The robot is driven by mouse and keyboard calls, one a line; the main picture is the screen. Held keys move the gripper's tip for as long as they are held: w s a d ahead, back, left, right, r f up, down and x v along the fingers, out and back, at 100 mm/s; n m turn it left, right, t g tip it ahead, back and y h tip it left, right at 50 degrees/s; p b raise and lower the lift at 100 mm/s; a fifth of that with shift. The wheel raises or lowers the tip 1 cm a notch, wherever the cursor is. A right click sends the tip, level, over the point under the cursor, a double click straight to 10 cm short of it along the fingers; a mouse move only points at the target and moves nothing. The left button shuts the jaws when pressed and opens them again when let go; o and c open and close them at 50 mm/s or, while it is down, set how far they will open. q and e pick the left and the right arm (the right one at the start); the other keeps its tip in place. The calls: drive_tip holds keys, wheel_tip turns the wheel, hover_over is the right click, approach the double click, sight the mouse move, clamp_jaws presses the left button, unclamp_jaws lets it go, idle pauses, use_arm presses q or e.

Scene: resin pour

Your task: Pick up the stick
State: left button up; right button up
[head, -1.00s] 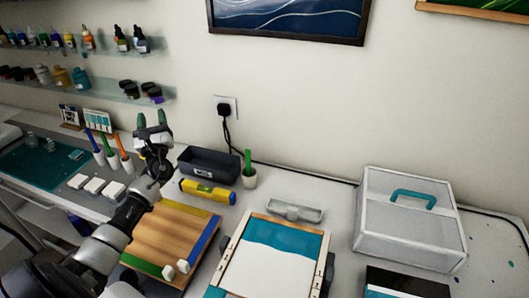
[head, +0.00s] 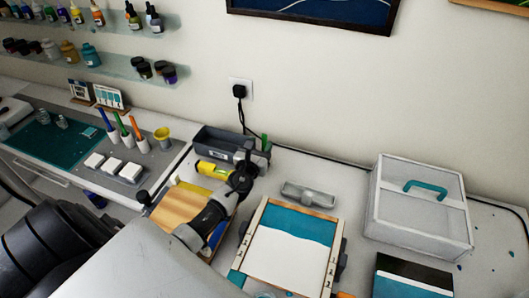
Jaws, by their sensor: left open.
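A green stick (head: 264,141) stands up beside the right end of the dark grey bin. The white cup around its lower end is hidden behind my left gripper. My left gripper (head: 256,155) is open and reaches away from me towards the stick. Its fingertips are close to the stick, but I cannot tell whether they touch it or stand on both sides of it. My right gripper is not in view.
A dark bin (head: 212,142) and a yellow level (head: 214,169) lie left of the gripper. A wooden board (head: 180,206) is partly under my arm. A framed panel (head: 290,255), a grey tray (head: 308,194) and a clear case (head: 418,215) stand to the right.

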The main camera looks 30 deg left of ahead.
sight(264, 139)
use_arm(q)
drive_tip(key=x, duration=0.5)
drive_tip(key=shift+w, duration=0.3)
drive_tip(key=shift+s, duration=0.15)
drive_tip(key=c, duration=0.4)
clamp_jaws()
